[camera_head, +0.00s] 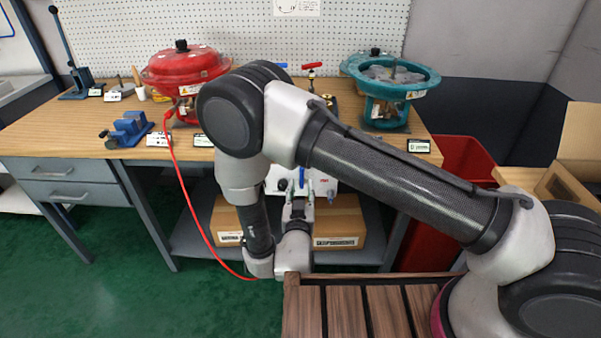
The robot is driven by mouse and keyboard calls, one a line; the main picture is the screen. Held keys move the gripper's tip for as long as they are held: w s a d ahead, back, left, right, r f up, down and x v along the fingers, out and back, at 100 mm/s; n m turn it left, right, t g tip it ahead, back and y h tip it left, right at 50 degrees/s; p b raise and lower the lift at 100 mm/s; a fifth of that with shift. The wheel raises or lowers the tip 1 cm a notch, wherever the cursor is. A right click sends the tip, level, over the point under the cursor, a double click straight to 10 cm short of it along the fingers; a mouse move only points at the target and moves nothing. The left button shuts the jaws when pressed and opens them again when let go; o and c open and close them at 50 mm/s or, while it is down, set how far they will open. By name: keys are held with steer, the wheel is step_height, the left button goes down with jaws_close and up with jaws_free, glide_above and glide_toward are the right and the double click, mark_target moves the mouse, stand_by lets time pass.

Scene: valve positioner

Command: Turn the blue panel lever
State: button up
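A small upright blue lever (301,177) is on the front of a pale panel (327,182) at the workbench's front edge. My gripper (298,190) is low in front of the panel, its fingers pointing toward it. The fingertips look apart, with the blue lever showing between or just beyond them. I cannot tell whether they touch it. My arm hides the left and upper part of the panel. Another blue handle (281,65) and a red handle (312,65) show higher up, behind my arm.
The wooden workbench (75,138) carries a red actuator (186,70), a teal actuator (390,80) and a blue vise (127,129). A red hose (186,196) hangs down in front. Cardboard boxes (338,222) sit on the lower shelf. A red bin (468,165) stands at right.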

steer(key=w, duration=0.8)
steer(key=shift+r, duration=0.4)
steer(key=shift+s+d, duration=0.1)
steer(key=shift+c, duration=0.2)
jaws_close()
